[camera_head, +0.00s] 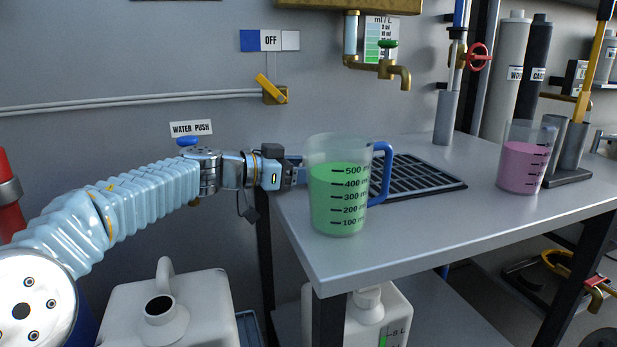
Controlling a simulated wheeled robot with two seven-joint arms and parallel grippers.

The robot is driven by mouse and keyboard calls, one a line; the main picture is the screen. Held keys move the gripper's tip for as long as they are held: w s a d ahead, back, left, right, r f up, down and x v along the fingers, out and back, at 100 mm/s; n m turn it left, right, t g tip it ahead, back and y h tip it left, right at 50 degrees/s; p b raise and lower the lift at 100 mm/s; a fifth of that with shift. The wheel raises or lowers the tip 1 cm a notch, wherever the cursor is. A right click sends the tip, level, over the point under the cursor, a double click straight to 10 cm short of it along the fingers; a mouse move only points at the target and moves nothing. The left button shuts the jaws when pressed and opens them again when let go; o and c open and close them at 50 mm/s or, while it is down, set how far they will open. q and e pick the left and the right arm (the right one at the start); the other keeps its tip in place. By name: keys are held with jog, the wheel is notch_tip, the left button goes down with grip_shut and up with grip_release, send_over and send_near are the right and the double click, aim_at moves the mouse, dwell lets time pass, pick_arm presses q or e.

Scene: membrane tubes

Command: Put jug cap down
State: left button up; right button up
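A white jug (205,315) stands at the lower left, its round neck open and dark. I see no loose jug cap in the view. My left gripper (296,172) is at the left edge of the grey table, level with the upper part of a measuring cup of green liquid (338,200). The cup partly hides its fingertips, so I cannot tell whether they are open, shut or holding something. My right gripper is out of view. A second white jug (390,315) under the table has a white top on its neck.
A cup of pink liquid (523,165) stands at the right of the grey table (430,230). A black grate (415,176) lies below a brass tap (392,70). The table's front middle is clear. A yellow valve handle (270,90) is on the wall.

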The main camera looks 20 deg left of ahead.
pick_arm(q)
jog(key=shift+s+f, duration=0.1)
jog(key=shift+f, duration=0.5)
jog(key=o, duration=1)
jog(key=shift+f, duration=0.2)
jog(key=shift+r, duration=0.1)
jog(key=v, duration=0.4)
jog(key=r+p+v, duration=0.1)
jog(key=v, duration=0.2)
jog(key=shift+s+a+r, duration=0.15)
jog(key=shift+a+r, duration=0.05)
jog(key=shift+a, duration=0.05)
